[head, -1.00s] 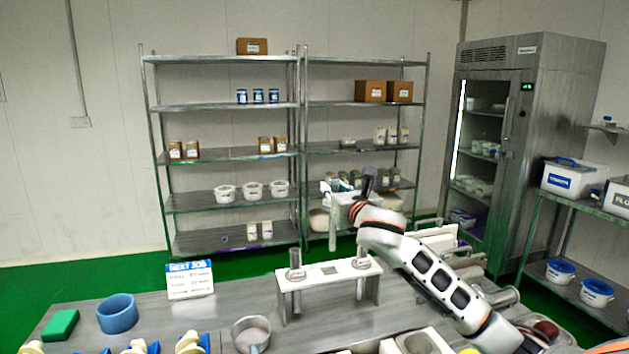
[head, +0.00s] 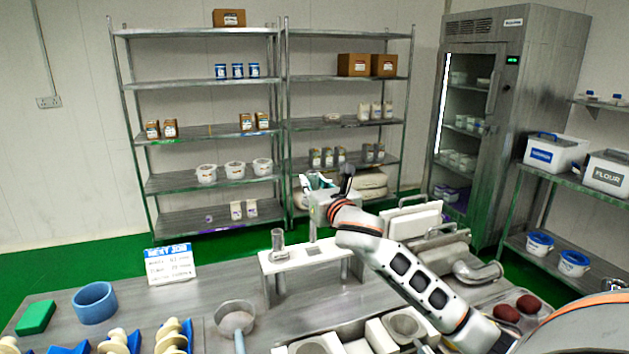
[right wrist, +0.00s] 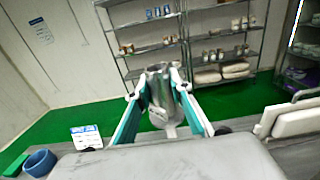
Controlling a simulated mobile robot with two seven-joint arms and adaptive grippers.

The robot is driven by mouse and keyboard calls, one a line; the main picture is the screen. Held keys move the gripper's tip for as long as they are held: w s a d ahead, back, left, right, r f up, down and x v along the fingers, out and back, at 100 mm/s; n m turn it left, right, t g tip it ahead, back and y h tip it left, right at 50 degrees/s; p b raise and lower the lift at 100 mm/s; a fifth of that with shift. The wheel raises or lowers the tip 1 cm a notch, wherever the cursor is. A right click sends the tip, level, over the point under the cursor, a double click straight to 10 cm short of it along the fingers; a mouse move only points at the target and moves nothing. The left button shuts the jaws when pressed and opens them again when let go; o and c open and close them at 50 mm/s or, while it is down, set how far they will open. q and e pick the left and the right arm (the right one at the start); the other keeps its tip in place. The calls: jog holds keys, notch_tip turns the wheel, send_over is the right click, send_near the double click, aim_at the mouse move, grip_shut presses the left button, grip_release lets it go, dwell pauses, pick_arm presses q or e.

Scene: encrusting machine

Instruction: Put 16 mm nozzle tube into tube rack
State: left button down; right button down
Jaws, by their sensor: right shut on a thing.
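My right gripper (head: 323,192) is shut on a grey metal nozzle tube (head: 312,229), which hangs upright below it. In the right wrist view the tube (right wrist: 159,88) sits between the two teal-padded fingers. The tube rack (head: 289,263) is a white bench-like stand on the table. Another tube (head: 278,242) stands upright at the left end of the rack. The held tube is over the rack's middle in the head view; I cannot tell the gap between them. My left gripper is out of view.
The steel table holds a blue ring (head: 94,303), a green block (head: 36,317), a sign (head: 170,264), a metal pan (head: 236,318) and several cream-coloured parts at the front. White machine panels (head: 412,219) stand right of the rack. Shelves (head: 210,182) are behind.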

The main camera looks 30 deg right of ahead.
jog(key=shift+f, duration=0.1)
jog(key=shift+s+a, duration=0.15)
jog(key=shift+s, duration=0.05)
jog(key=shift+r, duration=0.2)
dwell(0.6)
jog(key=shift+w+d, duration=0.25)
jog(key=shift+d, duration=0.1)
jog(key=shift+f, duration=0.1)
